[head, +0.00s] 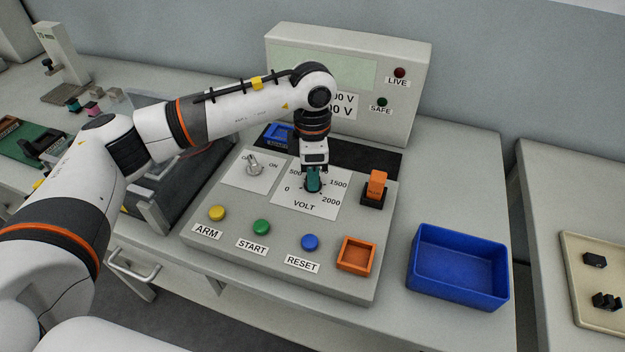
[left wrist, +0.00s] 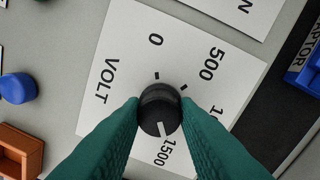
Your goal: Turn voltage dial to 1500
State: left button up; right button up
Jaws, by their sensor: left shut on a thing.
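The voltage dial is a black round knob (left wrist: 160,109) on a white VOLT scale plate (head: 317,211). My left gripper (head: 314,186) comes down over the dial from above. In the left wrist view its two teal fingers are shut on the knob from both sides. A white pointer mark on the knob points toward the bottom of that view, at the 1500 label (left wrist: 167,155). The 0 and 500 labels are clear; the 1000 label is partly hidden by a finger there. My right gripper is not in view.
The panel also bears a toggle switch (head: 254,165), yellow (head: 217,213), green (head: 261,227) and blue (head: 310,242) buttons and an orange rocker (head: 377,184). An orange square tray (head: 356,268) sits at its front. A blue bin (head: 410,285) stands right. My arm partly covers the display.

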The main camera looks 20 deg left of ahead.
pick_arm(q)
jog(key=shift+m+b, duration=0.5)
jog(key=shift+m, duration=0.2)
jog(key=shift+r, duration=0.1)
jog(key=o, duration=1)
jog(key=shift+c, duration=0.2)
notch_tip(320, 180, up, 12)
jog(key=b, duration=0.1)
jog(key=shift+w, duration=0.3)
